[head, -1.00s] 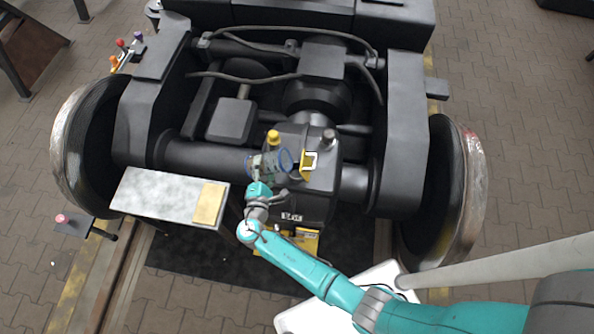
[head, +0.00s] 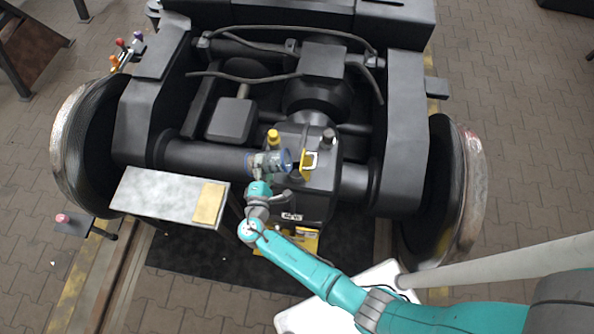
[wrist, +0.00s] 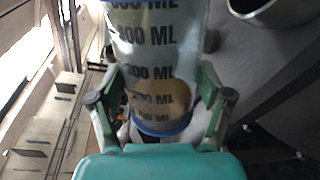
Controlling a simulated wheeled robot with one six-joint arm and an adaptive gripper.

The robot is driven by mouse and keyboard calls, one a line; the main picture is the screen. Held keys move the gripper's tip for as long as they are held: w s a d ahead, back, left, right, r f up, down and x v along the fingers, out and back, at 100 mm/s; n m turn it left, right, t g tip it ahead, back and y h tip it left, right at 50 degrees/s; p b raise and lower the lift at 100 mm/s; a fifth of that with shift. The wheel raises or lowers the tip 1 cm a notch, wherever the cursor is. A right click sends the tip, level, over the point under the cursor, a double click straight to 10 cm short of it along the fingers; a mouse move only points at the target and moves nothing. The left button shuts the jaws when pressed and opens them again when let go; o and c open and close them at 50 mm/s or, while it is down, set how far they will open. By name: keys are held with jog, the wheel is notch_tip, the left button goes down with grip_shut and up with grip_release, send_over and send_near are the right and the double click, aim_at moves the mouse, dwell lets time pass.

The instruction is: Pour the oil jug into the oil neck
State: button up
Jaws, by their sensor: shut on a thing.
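My gripper (head: 262,174) is shut on the clear oil jug (head: 270,161), above the dark gearbox housing. In the wrist view the gripper fingers (wrist: 160,98) clasp both sides of the jug (wrist: 156,45), which carries ML marks. Amber oil shows inside near a blue band at its lower end; its upper end is cut off. A round dark opening with a metal rim (wrist: 262,10) lies at the upper right; I cannot tell whether it is the oil neck. No pouring stream is visible.
A yellow cap (head: 273,137), a yellow-framed fitting (head: 309,164) and a dark capped stub (head: 328,138) stand on the housing close to the jug. A grey bench (head: 160,196) with a tan pad is at left. Wheels flank the bogie.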

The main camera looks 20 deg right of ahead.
aim_at(269, 165)
jog(key=shift+s+d+m+p, duration=0.3)
jog(key=shift+d+m, duration=0.2)
jog(key=shift+m, duration=0.4)
dwell(1.0)
jog(key=shift+d+r+m, duration=0.15)
jog(key=shift+r+m, duration=0.25)
jog(key=shift+m, duration=0.2)
dwell(0.8)
jog(key=shift+r+y+p, duration=0.2)
jog(key=shift+y+p, duration=0.1)
jog(key=shift+y, duration=0.1)
jog(key=shift+s+d+r+m, duration=0.15)
jog(key=shift+r+m, duration=0.25)
jog(key=shift+r, duration=0.7)
jog(key=f, duration=0.1)
jog(key=f+n, duration=0.1)
jog(key=f, duration=0.1)
jog(key=shift+w+a+f+n, duration=0.25)
jog(key=shift+a+n, duration=0.15)
jog(key=shift+h, duration=0.3)
jog(key=shift+n, duration=0.3)
